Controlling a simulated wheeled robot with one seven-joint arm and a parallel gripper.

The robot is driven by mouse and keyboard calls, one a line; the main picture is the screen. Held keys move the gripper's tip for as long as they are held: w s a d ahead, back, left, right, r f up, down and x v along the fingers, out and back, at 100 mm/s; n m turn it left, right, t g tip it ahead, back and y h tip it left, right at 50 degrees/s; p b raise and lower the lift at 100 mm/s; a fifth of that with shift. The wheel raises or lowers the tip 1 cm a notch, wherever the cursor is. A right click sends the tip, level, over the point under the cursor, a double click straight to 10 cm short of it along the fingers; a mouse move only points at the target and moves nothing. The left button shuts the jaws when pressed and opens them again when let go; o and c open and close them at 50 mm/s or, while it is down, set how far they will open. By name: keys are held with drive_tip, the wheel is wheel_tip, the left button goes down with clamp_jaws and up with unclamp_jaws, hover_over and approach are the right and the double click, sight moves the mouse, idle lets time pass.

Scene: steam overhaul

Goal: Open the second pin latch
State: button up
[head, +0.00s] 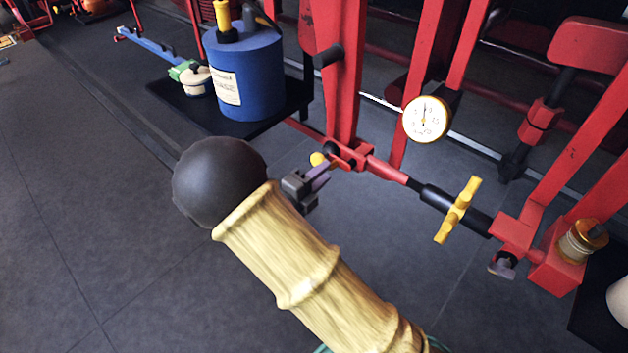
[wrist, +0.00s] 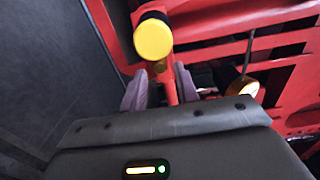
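A yellow round knob (head: 318,159) sits at the left end of a red bracket (head: 347,153) at the foot of a red upright. In the wrist view the same yellow knob (wrist: 152,40) is close in front, with a red bar (wrist: 169,82) running down from it. My gripper (head: 322,175) is beside the knob in the head view. In the wrist view its two purple fingers (wrist: 161,90) stand apart, one on each side of the red bar, with gaps visible. I cannot tell which latch counts as the second.
A black rod with a yellow cross handle (head: 458,210) runs right from the bracket to a red block, with a small purple-grey part (head: 502,266) beneath. A round gauge (head: 427,119) is above. A blue canister (head: 243,75) stands on a black platform (head: 190,118). Floor at left is clear.

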drive_tip(key=shift+x, duration=1.45)
clamp_jaws()
drive_tip(key=shift+f, duration=0.15)
idle(0.4)
drive_tip(key=shift+s+f+b, duration=0.1)
drive_tip(key=shift+f+b, duration=0.35)
drive_tip(key=shift+b, duration=0.05)
